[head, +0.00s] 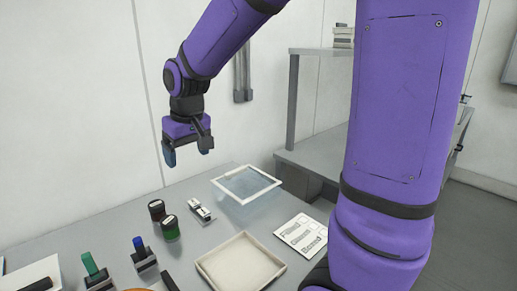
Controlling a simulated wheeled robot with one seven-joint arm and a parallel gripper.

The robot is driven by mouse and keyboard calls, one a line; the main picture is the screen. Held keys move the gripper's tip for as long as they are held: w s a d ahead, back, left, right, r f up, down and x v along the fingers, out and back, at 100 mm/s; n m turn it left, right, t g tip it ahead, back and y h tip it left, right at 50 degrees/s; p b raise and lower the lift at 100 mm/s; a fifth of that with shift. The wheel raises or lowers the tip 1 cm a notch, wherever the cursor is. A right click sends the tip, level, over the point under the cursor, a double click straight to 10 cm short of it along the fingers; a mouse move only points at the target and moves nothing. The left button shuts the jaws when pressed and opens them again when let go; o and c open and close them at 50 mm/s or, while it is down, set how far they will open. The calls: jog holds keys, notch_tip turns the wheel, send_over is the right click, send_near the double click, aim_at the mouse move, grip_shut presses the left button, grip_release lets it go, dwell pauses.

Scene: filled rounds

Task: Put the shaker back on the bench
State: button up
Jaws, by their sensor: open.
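My gripper (187,153) hangs open in the air above the far part of a grey work surface (110,222), pointing down. I see nothing between its fingers. I cannot pick out a shaker for certain. I cannot tell whether either is the shaker. A grey bench-like unit (310,158) with an upper shelf stands behind at the right; I cannot tell which surface is the bench.
A clear white-rimmed bin (247,198), a shallow cream tray (206,267), a small white-and-black device (200,211) and a printed card (303,234) are on the work surface. Green-handled (90,264) and blue-handled (139,245) items stand at front left. My arm hides part of the right.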

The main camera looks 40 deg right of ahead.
jog(key=s+d+r+t, duration=0.1)
jog(key=s+r, duration=0.2)
jog(key=s, duration=0.7)
jog(key=s+d+r+t, duration=0.1)
jog(key=s+r, duration=0.3)
jog(key=s, duration=0.7)
jog(key=shift+s+d+m+t, duration=0.3)
jog(key=shift+d+m+t, duration=0.1)
jog(key=shift+d, duration=0.1)
